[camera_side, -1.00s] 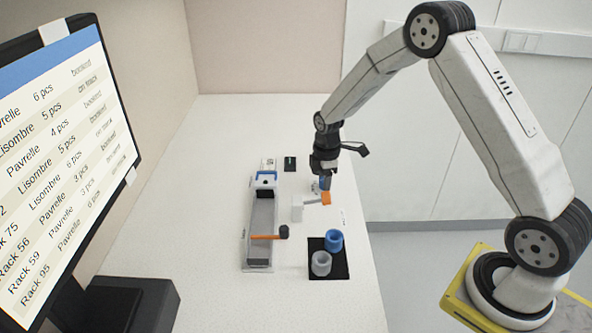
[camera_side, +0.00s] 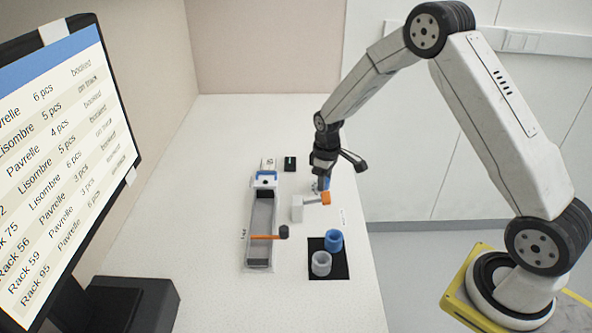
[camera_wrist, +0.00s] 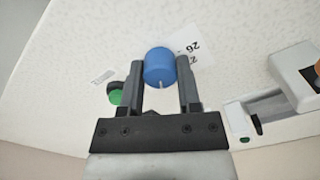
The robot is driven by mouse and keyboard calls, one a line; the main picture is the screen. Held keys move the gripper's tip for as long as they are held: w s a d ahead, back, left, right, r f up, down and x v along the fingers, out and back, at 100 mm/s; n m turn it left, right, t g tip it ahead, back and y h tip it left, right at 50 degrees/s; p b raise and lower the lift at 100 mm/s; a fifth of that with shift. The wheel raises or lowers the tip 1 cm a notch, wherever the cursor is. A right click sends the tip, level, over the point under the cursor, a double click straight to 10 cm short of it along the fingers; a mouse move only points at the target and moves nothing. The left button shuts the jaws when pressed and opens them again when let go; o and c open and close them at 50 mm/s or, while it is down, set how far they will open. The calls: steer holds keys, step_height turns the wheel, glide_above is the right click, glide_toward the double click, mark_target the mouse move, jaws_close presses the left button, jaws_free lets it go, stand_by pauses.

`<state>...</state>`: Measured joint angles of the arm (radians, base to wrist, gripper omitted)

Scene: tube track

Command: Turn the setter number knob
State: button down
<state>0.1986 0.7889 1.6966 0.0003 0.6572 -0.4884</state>
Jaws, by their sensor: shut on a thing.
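The setter knob (camera_wrist: 160,68) is a blue round cap with a thin white mark on its side. In the wrist view it sits between the two dark fingers of my gripper (camera_wrist: 160,82), which is shut on it. A white dial card (camera_wrist: 190,48) with printed numbers, one reading like 26, shows partly beside the knob. In the side view my gripper (camera_side: 322,184) points down at the knob (camera_side: 326,183), which is small and partly hidden there.
A long tube track (camera_side: 262,225) with an orange bar (camera_side: 265,237) stands to the left. Blue (camera_side: 334,240) and grey (camera_side: 321,263) cups stand on a black mat (camera_side: 341,268). A screen (camera_side: 60,150) stands far left.

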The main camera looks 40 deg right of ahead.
steer(key=m, duration=0.4)
steer(key=shift+r+m, duration=0.1)
steer(key=shift+m, duration=0.3)
steer(key=m, duration=0.4)
steer(key=shift+m, duration=0.3)
steer(key=shift+w, duration=0.1)
steer(key=shift+c, duration=1.5)
jaws_free()
steer(key=shift+r, duration=0.1)
steer(key=shift+r, duration=3.8)
